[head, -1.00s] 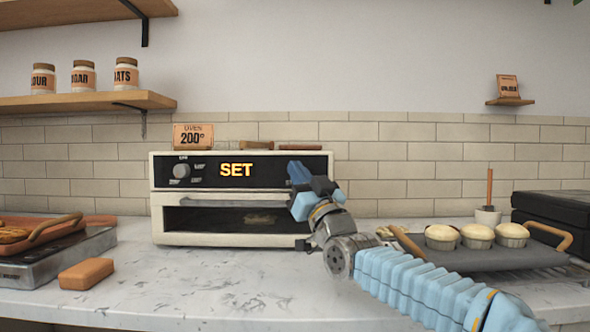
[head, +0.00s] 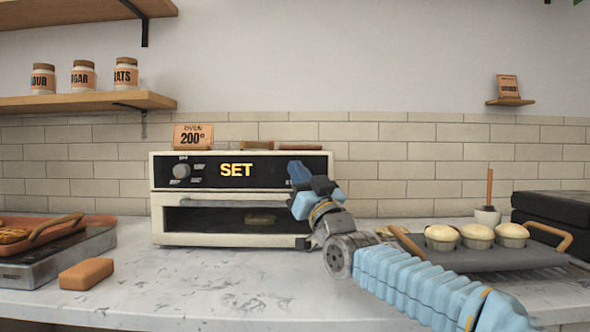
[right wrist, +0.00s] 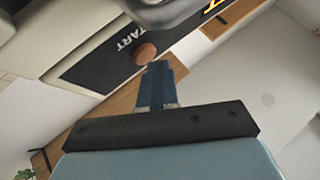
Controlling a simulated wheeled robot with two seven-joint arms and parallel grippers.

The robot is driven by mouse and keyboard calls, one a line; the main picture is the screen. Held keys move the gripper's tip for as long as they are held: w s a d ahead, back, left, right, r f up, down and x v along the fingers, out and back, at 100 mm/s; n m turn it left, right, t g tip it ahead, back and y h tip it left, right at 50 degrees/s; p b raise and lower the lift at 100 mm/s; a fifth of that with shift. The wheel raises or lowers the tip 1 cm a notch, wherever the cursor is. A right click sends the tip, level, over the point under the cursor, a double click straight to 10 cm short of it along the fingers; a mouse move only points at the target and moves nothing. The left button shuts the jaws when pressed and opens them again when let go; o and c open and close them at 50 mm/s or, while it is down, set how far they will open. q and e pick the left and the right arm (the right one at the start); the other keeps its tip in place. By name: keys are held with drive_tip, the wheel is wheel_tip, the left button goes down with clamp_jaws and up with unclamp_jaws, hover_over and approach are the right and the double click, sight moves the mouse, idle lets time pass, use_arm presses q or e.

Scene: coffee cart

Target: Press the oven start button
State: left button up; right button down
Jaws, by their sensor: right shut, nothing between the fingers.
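The white oven (head: 163,225) stands on the counter with its door closed, and its black panel (head: 265,171) shows "SET" in lit yellow letters. My right gripper (head: 297,173) is shut and empty in front of the panel's right end, hiding that part in the head view. In the right wrist view the round brown start button (right wrist: 145,53) sits beside the "START" label, just past the tips of my shut right gripper (right wrist: 158,72). I cannot tell whether the tips touch it. My left gripper is not in view.
A dark tray (head: 455,262) with several pale buns is at right, near my right arm. An orange-brown block (head: 86,274) and a scale (head: 50,258) bearing a pan (head: 62,230) are at left. A "200°" sign (head: 193,137) stands on the oven. The counter's front middle is clear.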

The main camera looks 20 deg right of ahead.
drive_tip(key=shift+w+d, duration=0.1)
drive_tip(key=shift+w, duration=0.25)
idle(0.5)
drive_tip(key=shift+s, duration=0.1)
drive_tip(key=shift+s+a+b, duration=0.2)
drive_tip(key=shift+s+b, duration=0.45)
drive_tip(key=shift+b, duration=0.05)
drive_tip(key=shift+s+a+b, duration=0.25)
drive_tip(key=shift+s+b, duration=0.35)
drive_tip(key=shift+s, duration=0.2)
drive_tip(key=shift+s+a+b, duration=0.2)
drive_tip(key=shift+s+b, duration=0.35)
drive_tip(key=shift+s, duration=0.3)
drive_tip(key=shift+s+a+b, duration=0.25)
drive_tip(key=shift+s+b, duration=0.35)
drive_tip(key=shift+s, duration=0.2)
